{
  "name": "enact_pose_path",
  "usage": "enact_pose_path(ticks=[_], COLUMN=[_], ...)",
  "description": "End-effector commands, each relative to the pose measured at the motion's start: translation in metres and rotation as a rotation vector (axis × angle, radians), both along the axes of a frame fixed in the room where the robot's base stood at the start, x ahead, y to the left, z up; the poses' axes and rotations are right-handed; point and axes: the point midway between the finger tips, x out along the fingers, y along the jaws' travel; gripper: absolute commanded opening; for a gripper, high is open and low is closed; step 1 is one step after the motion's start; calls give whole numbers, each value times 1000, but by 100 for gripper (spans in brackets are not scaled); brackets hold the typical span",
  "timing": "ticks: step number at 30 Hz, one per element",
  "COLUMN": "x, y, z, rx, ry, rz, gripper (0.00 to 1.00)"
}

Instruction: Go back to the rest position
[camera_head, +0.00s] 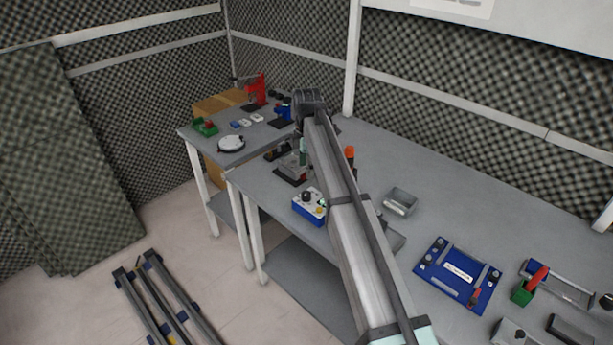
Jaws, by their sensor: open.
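My arm (345,200) reaches from the bottom of the view up and away over the grey workbench (365,150), ending in a dark joint (310,102) above the back of the bench. I cannot make out my gripper; whatever lies beyond that joint is hidden behind the arm or too small to tell. No held object shows.
Under and beside the arm stand a blue-and-white button box (309,207), a grey tray (401,200) and a blue panel (458,275). A farther table holds a white round dish (231,144) and a red press (257,90). Foam walls enclose the benches.

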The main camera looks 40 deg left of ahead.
Motion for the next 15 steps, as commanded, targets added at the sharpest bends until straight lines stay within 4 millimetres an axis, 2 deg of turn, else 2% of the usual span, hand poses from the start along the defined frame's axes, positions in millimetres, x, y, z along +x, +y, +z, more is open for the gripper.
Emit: enact_pose_path(ticks=[4, 15], x=[0, 0], y=[0, 0], z=[7, 7], rx=[0, 0], ry=[0, 0], rz=[0, 0], gripper=[60, 60])
